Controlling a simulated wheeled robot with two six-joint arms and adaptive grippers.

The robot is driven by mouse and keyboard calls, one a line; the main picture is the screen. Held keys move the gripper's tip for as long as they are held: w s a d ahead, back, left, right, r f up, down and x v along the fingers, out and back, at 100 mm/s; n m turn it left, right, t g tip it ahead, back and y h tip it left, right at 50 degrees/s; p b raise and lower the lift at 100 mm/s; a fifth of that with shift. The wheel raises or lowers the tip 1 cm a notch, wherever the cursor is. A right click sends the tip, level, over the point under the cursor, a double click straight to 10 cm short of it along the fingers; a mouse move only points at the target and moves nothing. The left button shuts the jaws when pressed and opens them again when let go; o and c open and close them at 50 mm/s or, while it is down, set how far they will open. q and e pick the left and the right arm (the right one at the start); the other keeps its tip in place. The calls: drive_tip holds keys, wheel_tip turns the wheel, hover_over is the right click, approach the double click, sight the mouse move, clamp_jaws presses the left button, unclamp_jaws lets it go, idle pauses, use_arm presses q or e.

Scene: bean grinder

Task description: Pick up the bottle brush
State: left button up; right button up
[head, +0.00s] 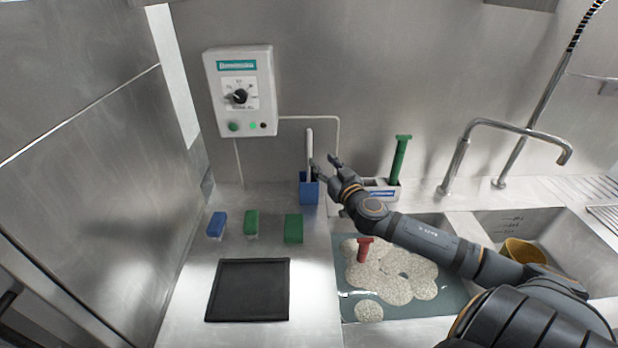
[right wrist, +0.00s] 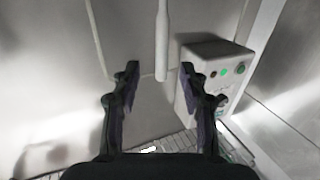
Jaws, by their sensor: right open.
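A white-handled brush (head: 309,148), which looks like the bottle brush, stands upright in a blue holder (head: 309,190) against the back wall. Its head is hidden in the holder. My right gripper (head: 324,162) is open and empty just right of the handle. In the right wrist view, a pale rod (right wrist: 162,40), seemingly the handle, shows beyond and between the spread fingers (right wrist: 159,68). I cannot tell the exact gap, and see no grip on it. My left gripper is not in view.
A green-handled tool (head: 400,158) stands in a white holder right of my gripper. A red-handled item (head: 364,248) is in the foamy sink (head: 457,296). Blue (head: 216,224) and green sponges (head: 293,228) and a black mat (head: 248,290) lie left. A control box (head: 239,60) hangs above.

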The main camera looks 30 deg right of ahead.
sight(310, 148)
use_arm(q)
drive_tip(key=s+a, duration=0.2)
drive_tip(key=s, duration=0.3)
use_arm(e)
drive_tip(key=w, duration=0.1)
drive_tip(key=w+p, duration=0.1)
drive_tip(key=w, duration=0.2)
drive_tip(key=shift+w+d+r, duration=0.2)
drive_tip(key=shift+w+d, duration=0.05)
drive_tip(key=shift+w, duration=0.1)
drive_tip(key=w+p, duration=0.2)
drive_tip(key=w, duration=0.1)
drive_tip(key=w+p, duration=0.1)
drive_tip(key=p, duration=0.1)
drive_tip(key=shift+w+d+r, duration=0.2)
drive_tip(key=shift+d, duration=0.15)
drive_tip(key=shift+w+f, duration=0.2)
drive_tip(key=shift+w, duration=0.15)
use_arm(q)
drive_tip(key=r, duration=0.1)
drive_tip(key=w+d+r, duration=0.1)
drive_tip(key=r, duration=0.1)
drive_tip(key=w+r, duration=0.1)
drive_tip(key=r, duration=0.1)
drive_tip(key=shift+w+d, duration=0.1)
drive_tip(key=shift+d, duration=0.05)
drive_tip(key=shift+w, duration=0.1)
use_arm(e)
clamp_jaws()
